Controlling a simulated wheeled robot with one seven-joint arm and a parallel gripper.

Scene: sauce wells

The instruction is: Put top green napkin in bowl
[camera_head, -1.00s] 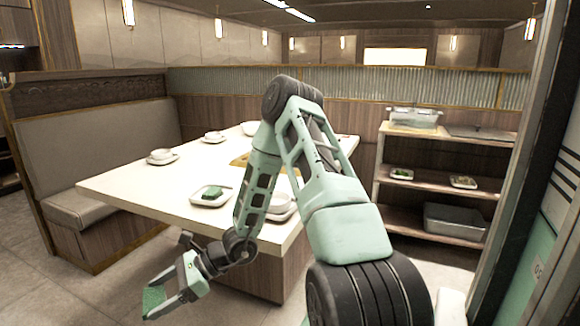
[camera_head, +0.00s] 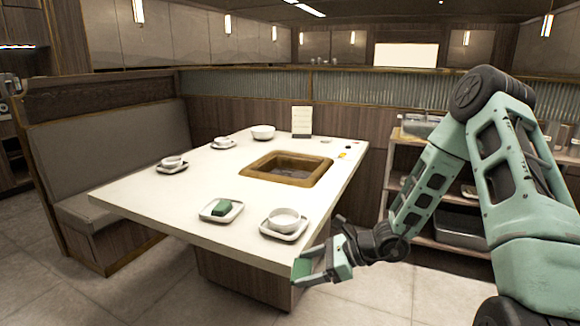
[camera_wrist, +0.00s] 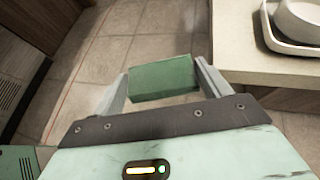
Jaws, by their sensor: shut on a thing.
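My gripper (camera_head: 306,272) is shut on a folded green napkin (camera_wrist: 164,77), which spans between the two fingers in the wrist view. In the head view the gripper is off the front right corner of the white table (camera_head: 150,205), with the napkin at its tip. A white bowl (camera_head: 284,218) stands on a square plate near that corner, up and left of the gripper; the bowl is partly in the wrist view (camera_wrist: 300,18) at upper right. Another green napkin (camera_head: 221,208) lies on a small square plate (camera_head: 207,214) left of the bowl. A larger white bowl (camera_head: 263,132) stands at the table's far side.
A wood-framed square well (camera_head: 250,170) is sunk in the table. Two small cups (camera_head: 172,162) on saucers stand along the left side. A menu stand (camera_head: 302,121) is at the back. A shelf unit (camera_head: 386,185) stands right, behind my arm. Open floor lies in front.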

